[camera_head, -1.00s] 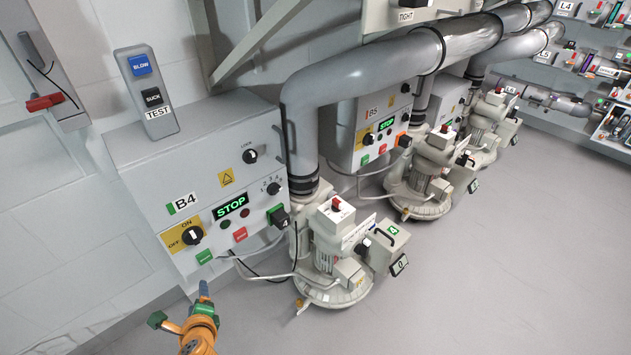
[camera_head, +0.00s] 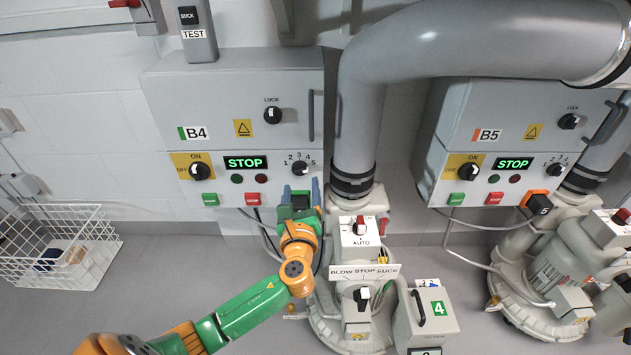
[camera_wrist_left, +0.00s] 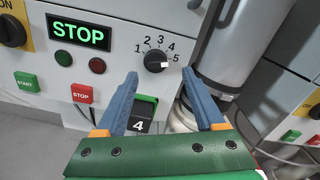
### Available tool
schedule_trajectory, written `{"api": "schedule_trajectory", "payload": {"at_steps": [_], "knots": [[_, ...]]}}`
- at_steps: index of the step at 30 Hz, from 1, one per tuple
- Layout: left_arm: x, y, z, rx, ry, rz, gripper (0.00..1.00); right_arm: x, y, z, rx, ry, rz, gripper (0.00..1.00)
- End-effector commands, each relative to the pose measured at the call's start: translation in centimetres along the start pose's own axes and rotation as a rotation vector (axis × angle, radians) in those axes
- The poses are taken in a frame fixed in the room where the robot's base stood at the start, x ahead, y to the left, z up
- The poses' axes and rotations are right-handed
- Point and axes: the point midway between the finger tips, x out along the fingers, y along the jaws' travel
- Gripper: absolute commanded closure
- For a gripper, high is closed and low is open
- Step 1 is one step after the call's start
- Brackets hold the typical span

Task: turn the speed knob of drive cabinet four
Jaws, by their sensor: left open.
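Drive cabinet B4 (camera_head: 232,115) is a grey box on the wall, with a green-lit STOP display (camera_head: 245,162). Its speed knob (camera_head: 299,168) is black and round, with numbers 1 to 5 around it. The knob also shows in the left wrist view (camera_wrist_left: 156,61), above and between the fingertips, its pale mark toward 5. My left gripper (camera_head: 302,186) is open, its two blue fingers apart just below the knob and not touching it. A black block marked 4 (camera_wrist_left: 140,125) with a green top shows between the fingers. My right gripper is not in view.
A thick grey pipe (camera_head: 358,110) runs down close right of the cabinet. Blower four (camera_head: 352,300) stands below right, with a selector box on it. Cabinet B5 (camera_head: 500,130) is further right. A white wire basket (camera_head: 75,245) is at left; the floor between is clear.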

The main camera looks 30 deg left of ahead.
Motion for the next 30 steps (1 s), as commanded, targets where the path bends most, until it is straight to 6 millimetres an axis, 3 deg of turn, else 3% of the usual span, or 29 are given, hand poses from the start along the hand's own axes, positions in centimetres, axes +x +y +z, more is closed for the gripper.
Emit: {"api": "schedule_trajectory", "payload": {"at_steps": [7,16,17,24,30], "knots": [[4.6,0.1,-0.2,-0.002,-0.001,0.002,0.29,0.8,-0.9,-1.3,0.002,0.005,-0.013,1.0],[5.5,0.0,0.0,-0.002,0.002,0.001,0.29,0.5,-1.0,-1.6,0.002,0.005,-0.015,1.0],[5.5,0.0,0.0,-0.002,0.002,0.001,0.32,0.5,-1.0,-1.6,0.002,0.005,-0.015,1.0],[5.4,0.1,-0.1,-0.002,0.003,0.001,0.97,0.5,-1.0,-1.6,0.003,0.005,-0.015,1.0],[5.4,0.1,-0.1,-0.007,0.003,0.002,1.0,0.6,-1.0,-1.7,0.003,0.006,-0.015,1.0]]}}
